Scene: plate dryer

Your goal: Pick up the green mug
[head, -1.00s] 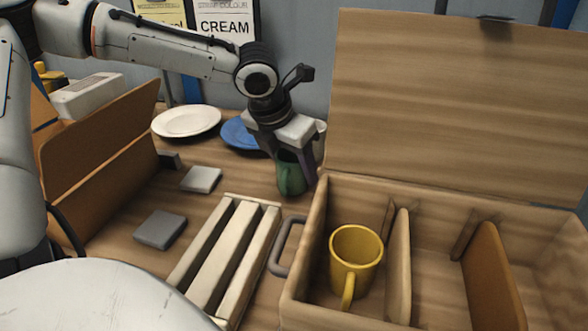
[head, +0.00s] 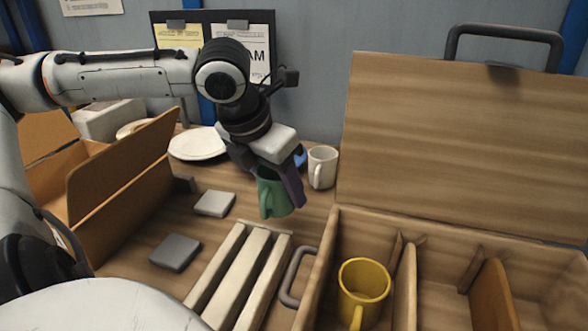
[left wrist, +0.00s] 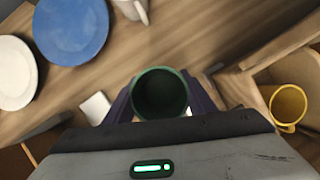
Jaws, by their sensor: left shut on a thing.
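The green mug (head: 273,197) is held in my left gripper (head: 278,185) in the head view, above the table in front of the white mug. The left wrist view looks down into the green mug (left wrist: 160,95), with a dark finger on each side of it. My left gripper is shut on the mug, whose opening faces the wrist camera. My right gripper is in neither view.
A yellow mug (head: 363,288) stands in the open wooden box (head: 318,262) at right. A white mug (head: 322,167) stands behind the green one. A white plate (head: 197,144), slatted rack (head: 238,275) and grey blocks (head: 175,253) lie to the left.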

